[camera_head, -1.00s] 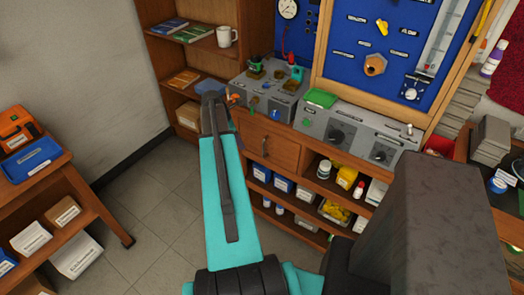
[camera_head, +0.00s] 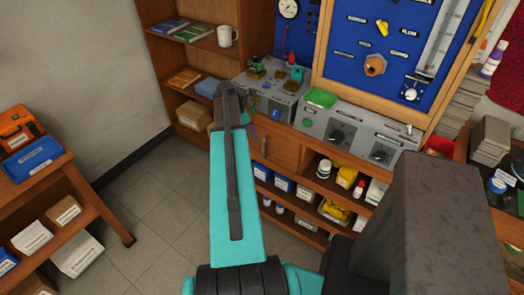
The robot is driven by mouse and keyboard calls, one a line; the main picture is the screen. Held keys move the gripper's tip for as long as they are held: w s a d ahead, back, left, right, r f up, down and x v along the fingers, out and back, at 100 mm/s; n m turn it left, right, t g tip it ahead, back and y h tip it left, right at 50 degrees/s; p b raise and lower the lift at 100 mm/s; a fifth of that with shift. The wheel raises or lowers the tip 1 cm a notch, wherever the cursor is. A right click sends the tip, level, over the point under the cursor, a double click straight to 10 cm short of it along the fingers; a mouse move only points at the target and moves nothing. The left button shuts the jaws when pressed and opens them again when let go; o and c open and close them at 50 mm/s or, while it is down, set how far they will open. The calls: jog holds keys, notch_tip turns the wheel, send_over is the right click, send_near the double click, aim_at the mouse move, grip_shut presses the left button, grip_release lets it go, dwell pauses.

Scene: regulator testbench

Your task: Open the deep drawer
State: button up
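A wooden front (camera_head: 282,154) with a vertical handle (camera_head: 264,147) is below the worktop, right of my arm. It looks closed, flush with the cabinet. I cannot tell for sure whether it is the deep drawer, and its left part is hidden by my arm. My teal and black arm reaches up from the bottom middle, its far end in front of the cabinet's left side. Only a small dark part of what seems to be my gripper (camera_head: 250,130) shows past the arm, left of the handle. Its fingers are hidden, and no contact with the handle is visible.
Grey panels with knobs (camera_head: 343,130) line the worktop. Open shelves with boxes and bottles (camera_head: 323,169) lie right of the wooden front. A bookshelf with a white mug (camera_head: 227,36) stands behind. A wooden table (camera_head: 91,190) is at left. The tiled floor between is clear.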

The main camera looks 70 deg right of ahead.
jog(key=shift+p+x, duration=1.55)
jog(key=shift+x, duration=4.65)
